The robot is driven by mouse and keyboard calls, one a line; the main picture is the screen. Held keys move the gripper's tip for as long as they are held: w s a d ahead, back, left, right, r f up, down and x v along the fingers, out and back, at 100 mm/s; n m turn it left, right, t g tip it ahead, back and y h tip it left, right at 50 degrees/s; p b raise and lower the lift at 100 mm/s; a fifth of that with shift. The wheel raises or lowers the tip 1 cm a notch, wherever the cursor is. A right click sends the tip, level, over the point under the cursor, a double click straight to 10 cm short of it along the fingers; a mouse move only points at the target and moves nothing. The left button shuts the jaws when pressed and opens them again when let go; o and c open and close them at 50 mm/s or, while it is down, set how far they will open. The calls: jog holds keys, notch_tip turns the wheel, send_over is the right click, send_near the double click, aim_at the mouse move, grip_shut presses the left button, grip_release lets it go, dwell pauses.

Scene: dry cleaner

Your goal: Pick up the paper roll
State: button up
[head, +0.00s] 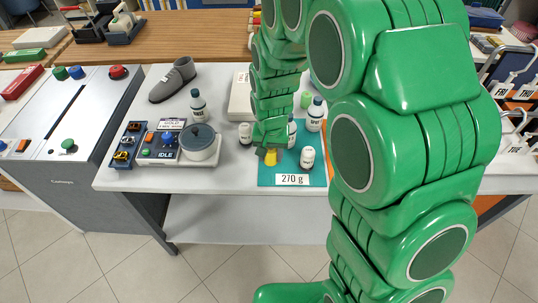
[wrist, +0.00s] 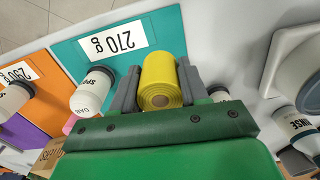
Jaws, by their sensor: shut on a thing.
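The paper roll, a yellow cylinder with a hollow core, shows in the wrist view (wrist: 162,75) between the two grey fingers of my gripper (wrist: 157,88). The fingers are shut on its sides. In the head view the roll (head: 271,158) is a small yellow patch below my gripper (head: 268,150), partly hidden by it. It is over the teal mat (head: 265,180), behind the "270 g" label (head: 292,180). I cannot tell whether it touches the mat.
A white bottle (head: 307,158) stands close on the right of the roll in the head view. Other bottles (head: 315,115) (head: 245,134) stand around. A grey-topped round device (head: 200,143) and a shoe (head: 174,80) are further left. My arm hides the table's right part.

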jog(key=s+d+r, duration=0.3)
jog(key=s+r, duration=0.4)
jog(key=s, duration=0.4)
jog(key=w+a+r+n, duration=0.1)
jog(key=w+a+r, duration=0.1)
jog(key=w, duration=0.7)
jog(key=w+a+r+n, duration=0.1)
jog(key=w+a, duration=0.1)
jog(key=w, duration=0.8)
jog(key=w+a+r+n, duration=0.1)
jog(key=w+a+r, duration=0.1)
jog(key=w, duration=0.7)
jog(key=shift+w+a+f, duration=0.6)
jog(key=shift+w+f, duration=1)
jog(key=shift+w, duration=0.55)
jog(key=shift+w+a+f, duration=0.6)
jog(key=shift+w+f, duration=1.05)
jog(key=shift+w, duration=0.5)
jog(key=shift+w+a+f, duration=0.6)
jog(key=shift+w+f, duration=1)
jog(key=shift+w, duration=0.55)
jog(key=shift+w+f, duration=0.15)
jog(key=shift+f, duration=1.6)
jog(key=shift+f, duration=0.15)
